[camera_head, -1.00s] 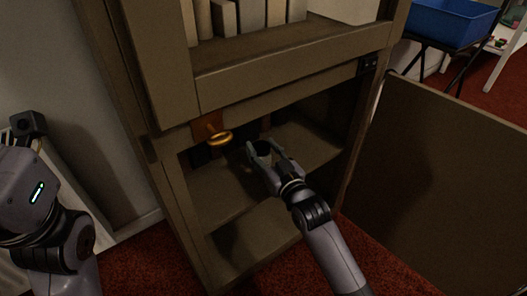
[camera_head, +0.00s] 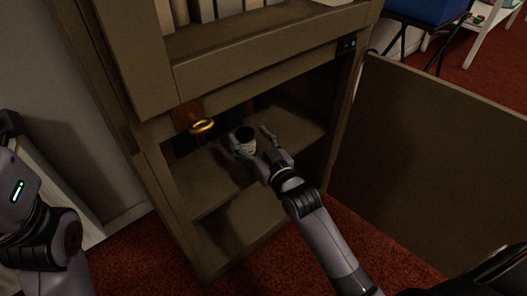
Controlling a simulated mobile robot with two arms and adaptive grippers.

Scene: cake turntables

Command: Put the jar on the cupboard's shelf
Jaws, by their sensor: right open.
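A small jar (camera_head: 243,135) with a dark round top and pale side stands upright on the shelf (camera_head: 300,132) inside the open lower part of the cupboard (camera_head: 220,80). My right gripper (camera_head: 258,141) reaches in over the shelf with its fingers spread. Its left finger is close to the jar and overlaps it in the picture; I cannot tell whether they touch. The right finger is clear of the jar. My left arm shows at the left edge, but its gripper is out of view.
The cupboard door (camera_head: 430,165) stands wide open at the right. A gold ring-shaped handle (camera_head: 202,126) hangs at the opening's upper left. Books (camera_head: 205,10) stand on the upper shelf. A blue bin (camera_head: 430,10) is at the back right.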

